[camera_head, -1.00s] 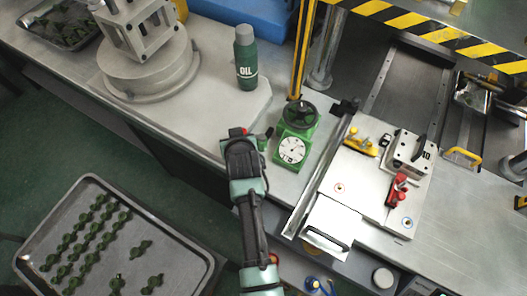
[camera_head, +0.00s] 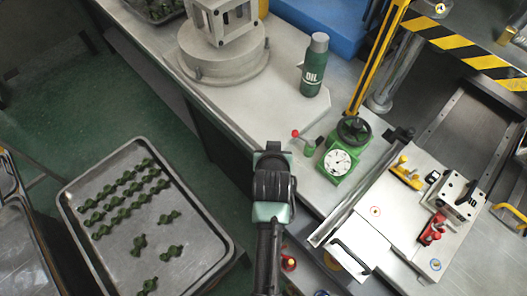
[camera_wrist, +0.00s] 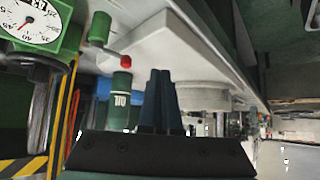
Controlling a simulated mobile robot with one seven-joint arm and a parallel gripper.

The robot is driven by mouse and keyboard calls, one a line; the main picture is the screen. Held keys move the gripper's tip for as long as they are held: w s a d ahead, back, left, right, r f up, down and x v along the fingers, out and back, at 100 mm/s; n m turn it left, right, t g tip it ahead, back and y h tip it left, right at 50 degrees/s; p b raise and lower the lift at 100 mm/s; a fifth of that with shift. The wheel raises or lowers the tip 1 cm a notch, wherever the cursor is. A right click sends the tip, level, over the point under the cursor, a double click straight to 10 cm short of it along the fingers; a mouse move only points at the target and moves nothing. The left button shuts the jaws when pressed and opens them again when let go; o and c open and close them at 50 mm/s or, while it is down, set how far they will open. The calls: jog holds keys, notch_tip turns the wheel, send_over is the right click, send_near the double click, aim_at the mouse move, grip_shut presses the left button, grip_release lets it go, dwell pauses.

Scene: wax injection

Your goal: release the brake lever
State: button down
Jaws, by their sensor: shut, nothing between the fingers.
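A short lever with a red ball end (camera_head: 295,133) and a dark green cylindrical part (camera_head: 309,147) sticks out to the left of the green dial unit (camera_head: 338,162). I take it for the brake lever, as no label shows. Its red ball also shows in the wrist view (camera_wrist: 125,61), left of my fingers and apart from them. My gripper (camera_wrist: 161,80) is shut and empty, its fingers together. In the head view my wrist is just left of the lever, at the bench's front edge. My fingertips are hard to make out there.
A green oil bottle (camera_head: 314,65) stands on the bench behind the lever. A yellow post (camera_head: 378,60) rises behind the dial unit. A mould plate (camera_head: 400,205) with clamps lies to the right. A tray of green parts (camera_head: 150,215) is at lower left, with open floor behind it.

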jog(key=shift+s+a+r, duration=0.5)
jog(key=shift+s+r, duration=0.3)
jog(key=shift+r, duration=0.1)
jog(key=shift+s+a+r, duration=0.45)
jog(key=shift+s+r, duration=0.35)
jog(key=shift+r, duration=0.05)
jog(key=shift+s+r, duration=0.1)
jog(key=w+r+t, duration=0.3)
jog(key=r+t, duration=0.2)
jog(key=r, duration=1.2)
jog(key=w+r+t, duration=0.3)
jog(key=r+t, duration=0.1)
jog(key=r, duration=1.4)
jog(key=s+d+r+t, duration=0.1)
jog(key=s+r+t, duration=0.3)
jog(key=r, duration=0.9)
jog(key=s+d+r+t, duration=0.1)
jog(key=s+r+t, duration=0.4)
jog(key=s+r, duration=0.5)
notch_tip(320, 180, up, 3)
jog(key=shift+s+r, duration=0.1)
jog(key=shift+s, duration=0.2)
